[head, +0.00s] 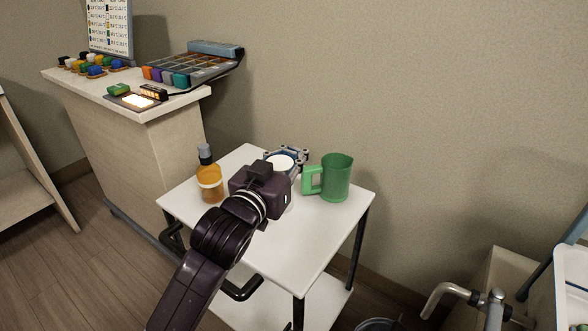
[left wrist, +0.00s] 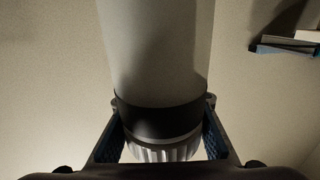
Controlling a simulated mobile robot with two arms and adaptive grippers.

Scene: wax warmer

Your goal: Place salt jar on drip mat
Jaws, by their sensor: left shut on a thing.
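My left gripper (head: 286,157) is over the back part of the small white table. It is shut on a pale cylindrical jar, probably the salt jar (head: 281,163); only a white round part of it shows past my wrist. In the left wrist view the jar (left wrist: 155,45) has a white body, a dark band and a ribbed light end between the two fingers. Whether it touches the table is hidden. I cannot make out a drip mat for sure. My right gripper is not in view.
On the small white table (head: 290,250), an amber bottle (head: 210,184) stands left of my wrist and a green mug (head: 336,178) right of it. The table's front is clear. A counter (head: 150,140) at back left holds a tray rack (head: 195,68) and small coloured items. Metal pipes (head: 455,292) show lower right.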

